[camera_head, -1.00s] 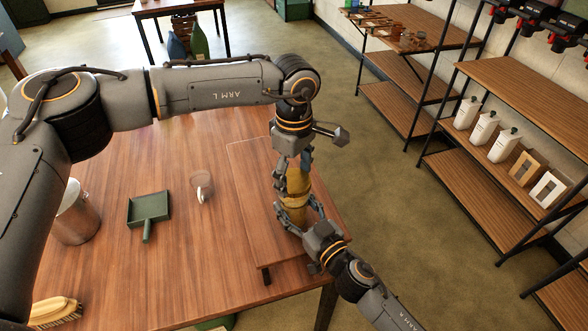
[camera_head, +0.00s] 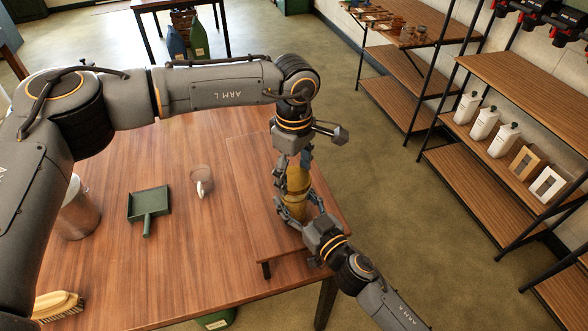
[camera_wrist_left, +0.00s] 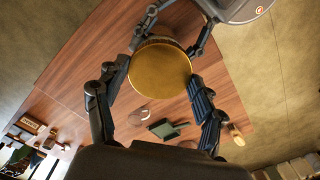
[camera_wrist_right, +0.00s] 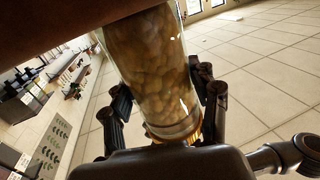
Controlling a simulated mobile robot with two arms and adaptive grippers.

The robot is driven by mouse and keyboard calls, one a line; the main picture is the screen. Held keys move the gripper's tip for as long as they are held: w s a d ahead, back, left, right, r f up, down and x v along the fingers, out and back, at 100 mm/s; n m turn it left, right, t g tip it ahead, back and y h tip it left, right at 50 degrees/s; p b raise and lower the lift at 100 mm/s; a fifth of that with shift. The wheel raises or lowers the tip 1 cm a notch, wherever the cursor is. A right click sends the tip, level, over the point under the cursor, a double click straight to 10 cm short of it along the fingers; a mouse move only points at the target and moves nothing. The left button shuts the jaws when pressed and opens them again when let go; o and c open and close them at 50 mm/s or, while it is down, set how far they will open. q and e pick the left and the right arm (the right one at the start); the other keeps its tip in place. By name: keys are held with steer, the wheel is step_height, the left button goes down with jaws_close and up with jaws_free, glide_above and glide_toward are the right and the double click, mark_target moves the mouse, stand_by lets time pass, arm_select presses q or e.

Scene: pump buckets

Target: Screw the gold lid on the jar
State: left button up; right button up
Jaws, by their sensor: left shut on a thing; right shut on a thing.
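The glass jar (camera_head: 297,182) stands upright on a raised wooden board at the right end of the table. In the right wrist view the jar (camera_wrist_right: 150,60) is full of yellowish round pieces. My right gripper (camera_head: 294,208) is shut around the jar's body from the near side. The gold lid (camera_wrist_left: 160,78) shows as a round disc in the left wrist view, at the jar's mouth. My left gripper (camera_head: 299,163) points straight down above the jar and is shut on the lid's rim. The fingers hide the seam between lid and jar in the head view.
The raised board (camera_head: 262,215) lies under the jar. Shelves (camera_head: 510,155) stand apart at the right.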

arm_select(q)
steer(key=shift+f, duration=0.25)
steer(key=m, duration=0.2)
steer(key=shift+m, duration=0.4)
steer(key=m, duration=1.6)
steer(key=shift+m, duration=0.3)
steer(key=o, duration=0.8)
